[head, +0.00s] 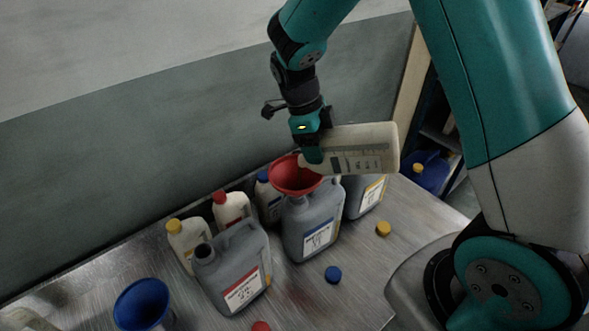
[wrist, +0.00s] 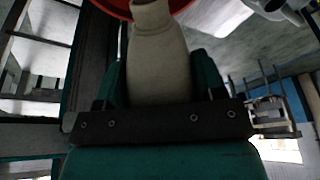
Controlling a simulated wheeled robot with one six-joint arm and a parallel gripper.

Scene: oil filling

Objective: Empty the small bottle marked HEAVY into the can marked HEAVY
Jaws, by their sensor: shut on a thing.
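My gripper (head: 314,150) is shut on a whitish bottle (head: 365,150) with a printed label. The bottle lies nearly on its side, its base to the right and its neck to the left, over a red funnel (head: 293,175). The funnel sits in the mouth of a grey can (head: 310,225) with a blue-banded label. In the wrist view the bottle (wrist: 158,65) is between my two fingers, its neck at the red funnel rim. I cannot read HEAVY on any label. No stream of oil is visible.
A grey can with a red label (head: 230,272) stands open at front left; another with a yellow label (head: 368,195) is at right. Small bottles (head: 187,245) stand behind. A blue funnel (head: 143,303) and loose caps (head: 333,274) are on the metal table (head: 365,280).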

